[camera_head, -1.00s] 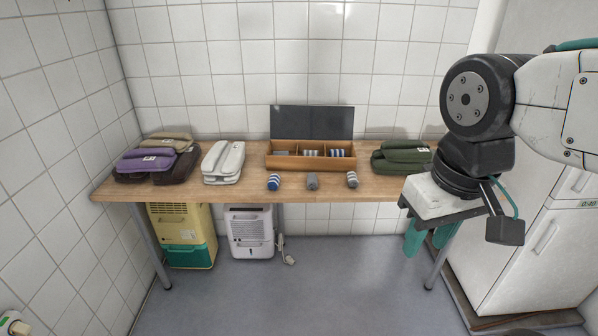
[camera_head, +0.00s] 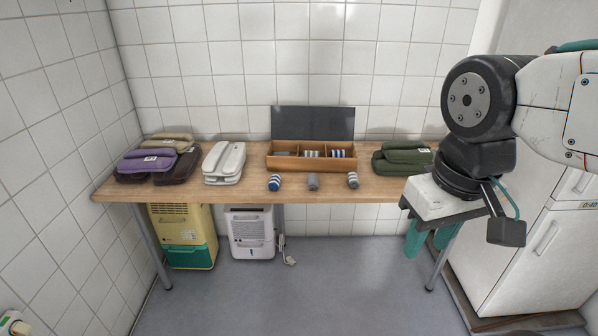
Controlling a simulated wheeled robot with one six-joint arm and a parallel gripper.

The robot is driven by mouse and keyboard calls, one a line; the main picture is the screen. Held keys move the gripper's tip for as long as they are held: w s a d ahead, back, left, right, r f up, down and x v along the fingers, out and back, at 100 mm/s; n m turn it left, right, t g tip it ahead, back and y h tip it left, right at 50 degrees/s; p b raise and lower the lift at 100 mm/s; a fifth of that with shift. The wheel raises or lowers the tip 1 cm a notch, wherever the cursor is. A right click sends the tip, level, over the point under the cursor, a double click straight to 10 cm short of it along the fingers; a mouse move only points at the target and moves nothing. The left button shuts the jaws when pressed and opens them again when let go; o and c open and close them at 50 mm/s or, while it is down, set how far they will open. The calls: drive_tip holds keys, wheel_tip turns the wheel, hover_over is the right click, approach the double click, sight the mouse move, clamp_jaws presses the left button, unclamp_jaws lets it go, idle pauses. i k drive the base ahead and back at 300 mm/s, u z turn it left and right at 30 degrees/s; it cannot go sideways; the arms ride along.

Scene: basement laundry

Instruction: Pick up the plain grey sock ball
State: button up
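The plain grey sock ball (camera_head: 313,182) stands near the front edge of the wooden table, in the middle of a row of three. A blue-and-white striped sock ball (camera_head: 274,183) is to its left, and a grey-and-white striped one (camera_head: 352,180) is to its right. They stand apart from each other. My gripper (camera_head: 428,240) hangs at the right end of the table, pointing down, well to the right of the grey ball. Its teal fingers look apart, with nothing visible between them.
An open wooden box (camera_head: 268,162) with compartments holding sock balls stands behind the row. Folded white (camera_head: 224,162), purple (camera_head: 147,162) and green (camera_head: 402,158) cloths lie on the wooden table (camera_head: 225,192). A white fridge (camera_head: 540,240) stands at right. Floor ahead is clear.

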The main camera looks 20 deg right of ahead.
sight(313, 179)
drive_tip(key=z, duration=0.05)
drive_tip(key=k, duration=0.35)
drive_tip(key=z, duration=1.35)
drive_tip(key=i, duration=1.5)
drive_tip(key=u, duration=1)
drive_tip(key=i, duration=0.55)
drive_tip(key=u, duration=0.55)
